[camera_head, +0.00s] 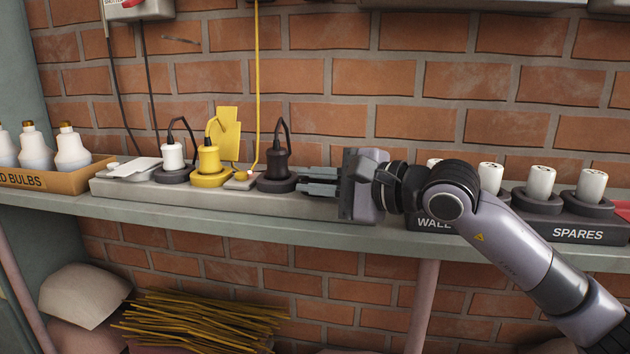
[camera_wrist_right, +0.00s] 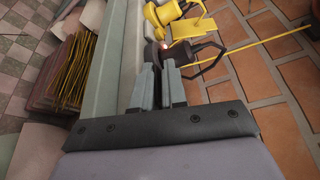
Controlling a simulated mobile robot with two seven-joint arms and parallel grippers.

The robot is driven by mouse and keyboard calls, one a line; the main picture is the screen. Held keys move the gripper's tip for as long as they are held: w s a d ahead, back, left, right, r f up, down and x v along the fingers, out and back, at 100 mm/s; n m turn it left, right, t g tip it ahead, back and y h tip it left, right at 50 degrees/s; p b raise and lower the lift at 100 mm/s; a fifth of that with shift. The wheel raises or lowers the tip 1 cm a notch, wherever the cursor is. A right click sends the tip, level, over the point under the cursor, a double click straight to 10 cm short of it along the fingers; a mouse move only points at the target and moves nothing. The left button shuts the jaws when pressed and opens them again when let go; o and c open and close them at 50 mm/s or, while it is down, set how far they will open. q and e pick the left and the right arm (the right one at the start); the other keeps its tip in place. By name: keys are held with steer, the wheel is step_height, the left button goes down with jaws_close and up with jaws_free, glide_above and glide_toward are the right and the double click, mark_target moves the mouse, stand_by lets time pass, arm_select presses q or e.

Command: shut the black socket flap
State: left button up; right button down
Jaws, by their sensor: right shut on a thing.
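A black socket (camera_head: 277,184) sits on the long grey strip, with a black corded plug (camera_head: 276,163) standing in it. My right gripper (camera_head: 302,182) reaches in from the right, low beside this socket. Its fingers are shut on a dark piece at the socket's right edge, which I take to be the black flap; the fingers hide most of it. In the right wrist view the fingertips (camera_wrist_right: 160,67) meet at the black socket (camera_wrist_right: 151,55). My left gripper is not in view.
On the strip (camera_head: 215,198) stand a yellow plug (camera_head: 209,160) with a raised yellow flap (camera_head: 229,133) and a white plug (camera_head: 172,156). A bulb box (camera_head: 60,178) is at left; a spares tray (camera_head: 577,236) is at right. A brick wall stands close behind.

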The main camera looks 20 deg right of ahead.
steer(key=shift+a+f, duration=0.1)
steer(key=shift+f, duration=0.35)
steer(key=c, duration=1.3)
jaws_free()
steer(key=shift+r, duration=0.25)
steer(key=v, duration=0.5)
steer(key=shift+s+d, duration=0.15)
steer(key=shift+d, duration=0.15)
steer(key=shift+v, duration=0.8)
steer(key=shift+s+a, duration=0.1)
